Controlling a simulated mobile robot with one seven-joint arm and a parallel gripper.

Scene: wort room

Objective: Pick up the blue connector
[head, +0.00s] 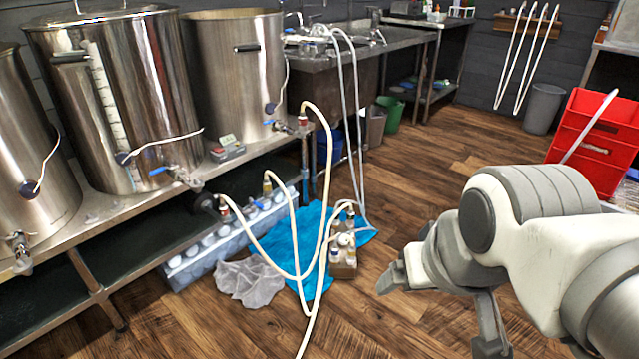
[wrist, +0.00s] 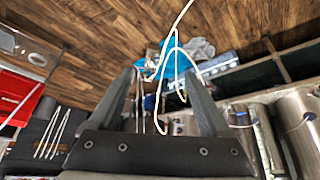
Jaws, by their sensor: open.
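Small blue fittings show in the head view: a dark blue one (head: 123,158) low on the middle steel kettle, another (head: 270,108) on the right kettle, and a blue valve handle (head: 160,170). A small blue piece (head: 258,204) also shows by the hoses at the rack's edge. I cannot tell which is the blue connector. My gripper (head: 440,312) is open and empty, over the wood floor at the right, apart from all of these. In the wrist view its two fingers (wrist: 160,92) are spread wide, with hoses far beyond them.
White hoses (head: 320,230) loop from the kettle rack to a small pump unit (head: 343,258) on the floor. A blue cloth (head: 312,284) and a grey cloth (head: 249,281) lie there. Red bins (head: 598,140) stand right.

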